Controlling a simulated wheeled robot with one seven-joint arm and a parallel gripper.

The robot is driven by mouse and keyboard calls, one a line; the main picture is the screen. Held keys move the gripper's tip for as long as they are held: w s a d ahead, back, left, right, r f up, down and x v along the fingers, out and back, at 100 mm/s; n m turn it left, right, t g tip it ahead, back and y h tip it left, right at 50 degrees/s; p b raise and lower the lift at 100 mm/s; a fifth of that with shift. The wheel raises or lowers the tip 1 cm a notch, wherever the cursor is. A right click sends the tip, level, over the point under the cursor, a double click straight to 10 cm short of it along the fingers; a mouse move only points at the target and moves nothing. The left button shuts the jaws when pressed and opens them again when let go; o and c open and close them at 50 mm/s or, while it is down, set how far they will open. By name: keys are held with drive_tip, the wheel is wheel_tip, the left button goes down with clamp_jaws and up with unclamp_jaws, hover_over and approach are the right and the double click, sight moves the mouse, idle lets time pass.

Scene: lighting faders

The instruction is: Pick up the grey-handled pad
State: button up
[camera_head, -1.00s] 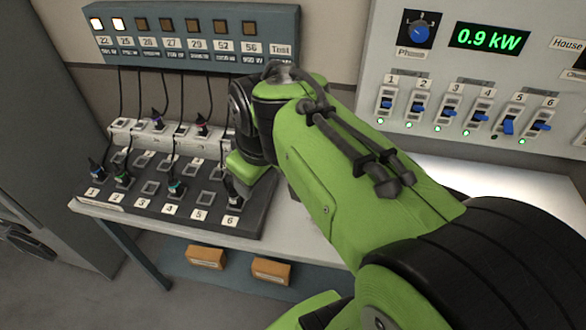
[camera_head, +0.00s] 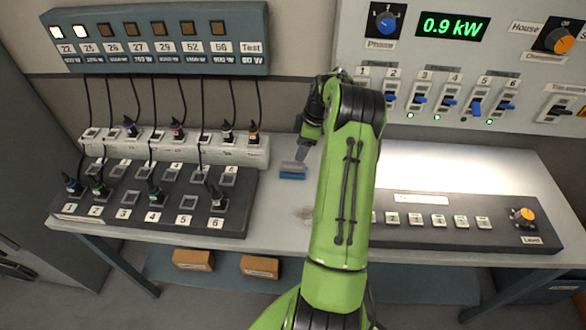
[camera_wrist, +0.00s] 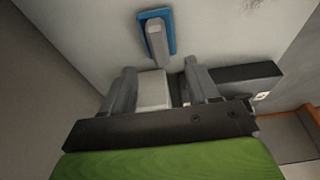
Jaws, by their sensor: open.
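The grey-handled pad (camera_head: 292,170) is a blue block with a grey handle on top. It lies on the white tabletop, between the patch panel and my arm. In the wrist view the pad (camera_wrist: 171,22) is at top centre, with its grey handle (camera_wrist: 157,42) toward the fingers. My gripper (camera_head: 301,154) is close to the pad in the head view, partly hidden by my arm. In the wrist view my gripper (camera_wrist: 160,80) has two grey fingers spread apart. The handle is beyond the fingertips, roughly in line with the gap, and is not between them.
The patch panel (camera_head: 250,205) with corded plugs stands left. A white plug rack (camera_head: 258,152) is behind it. A console (camera_head: 385,235) with an orange knob stands right. A dark smudge (camera_head: 303,215) marks the tabletop. The switch wall (camera_head: 345,60) rises behind.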

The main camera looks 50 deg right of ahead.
sight(293, 163)
drive_tip(key=x, duration=0.7)
drive_tip(key=shift+w+f+b, duration=0.15)
drive_tip(key=shift+w+b, duration=0.05)
drive_tip(key=shift+b, duration=0.15)
clamp_jaws()
wheel_tip(293, 163, up, 10)
drive_tip(key=p, duration=0.1)
